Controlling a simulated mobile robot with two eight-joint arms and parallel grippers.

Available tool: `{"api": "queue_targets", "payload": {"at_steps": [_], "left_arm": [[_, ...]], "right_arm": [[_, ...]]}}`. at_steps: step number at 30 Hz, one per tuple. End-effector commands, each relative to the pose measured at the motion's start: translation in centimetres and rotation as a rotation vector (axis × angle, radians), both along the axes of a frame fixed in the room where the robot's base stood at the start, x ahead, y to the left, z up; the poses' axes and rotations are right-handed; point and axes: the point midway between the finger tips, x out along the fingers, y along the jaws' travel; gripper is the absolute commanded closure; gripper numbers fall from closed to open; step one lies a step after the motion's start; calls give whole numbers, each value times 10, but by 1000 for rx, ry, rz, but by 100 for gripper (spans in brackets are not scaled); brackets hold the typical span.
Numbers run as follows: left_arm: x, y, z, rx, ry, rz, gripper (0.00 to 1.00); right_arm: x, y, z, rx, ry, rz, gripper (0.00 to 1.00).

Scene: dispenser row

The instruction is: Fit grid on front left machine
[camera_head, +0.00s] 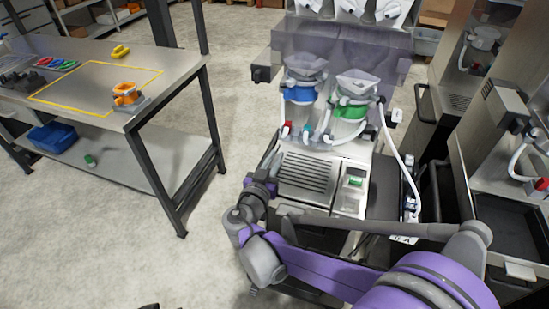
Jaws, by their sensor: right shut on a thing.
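A grey slatted grid (309,176) lies roughly level at the front of the nearest dispenser machine (352,151), below its two spouts. This machine has a blue-collared hopper (301,85) and a green-collared hopper (350,98). My right gripper (272,174) is at the left edge of the grid and is shut on it. The fingertips are small and partly hidden, and I cannot tell whether the grid is fully seated. My left gripper is not in view.
A steel table (190,87) at left carries an orange-collared part (127,94) and a yellow piece (120,51). A blue bin (52,137) is on its lower shelf. More machines (510,130) stand at right. Open floor (235,110) lies between the table and the machine.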

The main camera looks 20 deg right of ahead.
Motion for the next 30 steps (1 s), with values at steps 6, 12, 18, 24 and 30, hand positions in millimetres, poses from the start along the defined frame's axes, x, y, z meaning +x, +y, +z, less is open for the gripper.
{"api": "queue_targets", "payload": {"at_steps": [6, 12, 18, 24, 30], "left_arm": [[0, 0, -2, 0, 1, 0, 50], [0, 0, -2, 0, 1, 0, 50], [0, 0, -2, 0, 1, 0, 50], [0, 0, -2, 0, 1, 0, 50], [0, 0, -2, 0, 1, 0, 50]], "right_arm": [[0, 0, -3, -1, 0, 0, 71], [0, 0, -3, 0, 0, 0, 50], [0, 0, -3, 1, -1, 0, 50], [-17, 12, -2, 1, 1, 4, 50], [-51, 36, 0, 1, 1, 6, 50]]}}
